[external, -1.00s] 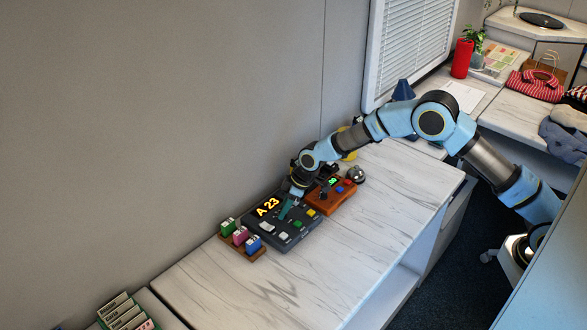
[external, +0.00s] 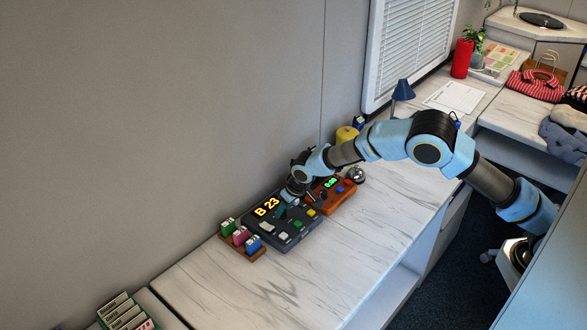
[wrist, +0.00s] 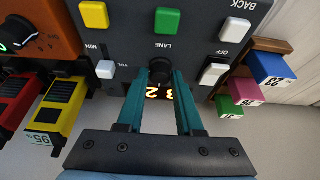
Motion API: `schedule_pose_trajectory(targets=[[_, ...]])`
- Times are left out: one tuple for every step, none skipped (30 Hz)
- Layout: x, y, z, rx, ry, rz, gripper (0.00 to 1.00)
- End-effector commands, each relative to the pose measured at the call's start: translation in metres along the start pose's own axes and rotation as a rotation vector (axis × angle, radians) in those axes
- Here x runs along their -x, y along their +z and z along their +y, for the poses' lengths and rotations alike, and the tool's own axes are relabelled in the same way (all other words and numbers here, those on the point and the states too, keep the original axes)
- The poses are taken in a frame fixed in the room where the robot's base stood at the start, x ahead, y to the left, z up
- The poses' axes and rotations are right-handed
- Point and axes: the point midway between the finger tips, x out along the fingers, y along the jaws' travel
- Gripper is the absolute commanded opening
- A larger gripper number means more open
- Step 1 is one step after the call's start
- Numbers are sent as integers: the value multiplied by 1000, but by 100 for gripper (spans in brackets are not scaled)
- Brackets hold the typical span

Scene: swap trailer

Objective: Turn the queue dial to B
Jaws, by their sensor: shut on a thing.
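The dark grey queue console (external: 290,232) lies on the marble-patterned counter, and its orange display (external: 266,207) reads "B 23". In the wrist view a round black dial (wrist: 160,68) sits on the console between the "LANE" label and the display (wrist: 158,91), which is partly hidden. My gripper (wrist: 161,76) has its teal fingers closed on the two sides of this dial. In the external view my gripper (external: 281,211) reaches down over the console beside the display, and the dial is hidden there.
An orange-brown box (external: 334,193) with a green display stands right of the console. A wooden rack (external: 242,246) with green, pink and blue blocks stands at its left. A silver bell (external: 356,174) and yellow roll (external: 347,135) are behind. The counter front is clear.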

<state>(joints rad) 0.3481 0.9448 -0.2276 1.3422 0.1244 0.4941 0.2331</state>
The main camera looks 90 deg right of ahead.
Motion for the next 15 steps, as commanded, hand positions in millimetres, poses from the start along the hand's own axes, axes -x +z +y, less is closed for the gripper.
schedule_pose_trajectory(targets=[[0, 1, 0, -3, 2, -2, 0], [0, 1, 0, -4, 3, -2, 0], [0, 1, 0, -6, 3, -2, 0], [0, 1, 0, -6, 4, -2, 0], [0, 1, 0, -6, 4, -2, 0], [0, 1, 0, -6, 4, -2, 0], [0, 1, 0, -6, 4, -2, 0], [0, 1, 0, -6, 4, -2, 0], [0, 1, 0, -6, 4, -2, 0], [-1, 1, 0, -6, 4, -3, 0], [-1, 1, 0, -6, 4, -3, 0], [-1, 1, 0, -6, 3, -3, 0], [-1, 1, 0, -6, 3, -3, 38], [-1, 1, 0, -6, 3, -3, 42], [-1, 1, 0, -6, 3, -2, 46]])
